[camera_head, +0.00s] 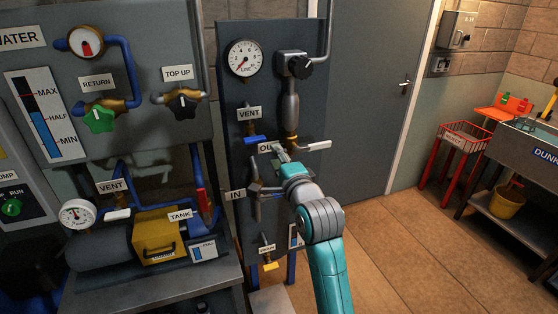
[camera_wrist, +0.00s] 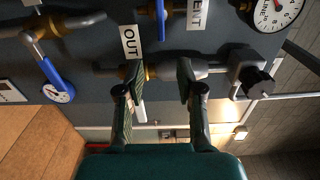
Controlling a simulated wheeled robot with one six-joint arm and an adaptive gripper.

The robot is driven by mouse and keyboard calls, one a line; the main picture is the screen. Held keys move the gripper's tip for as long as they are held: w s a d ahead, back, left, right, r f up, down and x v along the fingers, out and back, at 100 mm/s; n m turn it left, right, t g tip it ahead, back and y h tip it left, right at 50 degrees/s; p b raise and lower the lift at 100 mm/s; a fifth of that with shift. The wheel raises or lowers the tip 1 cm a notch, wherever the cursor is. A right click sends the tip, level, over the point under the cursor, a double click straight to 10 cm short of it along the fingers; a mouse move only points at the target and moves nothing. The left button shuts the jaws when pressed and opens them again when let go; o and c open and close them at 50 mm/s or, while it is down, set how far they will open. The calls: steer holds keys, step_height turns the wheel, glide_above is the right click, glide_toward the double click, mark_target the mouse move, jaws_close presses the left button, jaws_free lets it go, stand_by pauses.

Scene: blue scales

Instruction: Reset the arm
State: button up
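My teal arm reaches up from the bottom of the head view to the grey valve panel (camera_head: 232,185). My gripper (camera_head: 281,154) is in front of the OUT label (camera_head: 265,148), beside the brass fitting below the grey filter body. In the wrist view, my gripper (camera_wrist: 157,76) has its two fingers apart, with the grey body (camera_wrist: 168,70) of the line behind the gap. The white OUT lever (camera_head: 318,146) sticks out right of my gripper. A white bar (camera_wrist: 139,108) shows beside the left finger. Whether the fingers touch anything is unclear.
A pressure gauge (camera_head: 245,58) and a black knob (camera_head: 299,67) sit above. The blue VENT lever (camera_head: 255,139) is close on the left, the IN lever (camera_head: 268,190) just below. A grey door (camera_head: 365,100) and open tiled floor (camera_head: 400,245) lie to the right.

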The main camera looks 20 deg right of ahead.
steer(key=shift+s, duration=0.5)
steer(key=s+a+f+n+g, duration=0.2)
steer(key=s+f+n, duration=0.6)
steer(key=s+f, duration=1.6)
steer(key=s+f+n+g, duration=0.1)
steer(key=s+n, duration=0.9)
steer(key=s, duration=2)
steer(key=shift+s+a, duration=0.2)
steer(key=shift+a, duration=0.2)
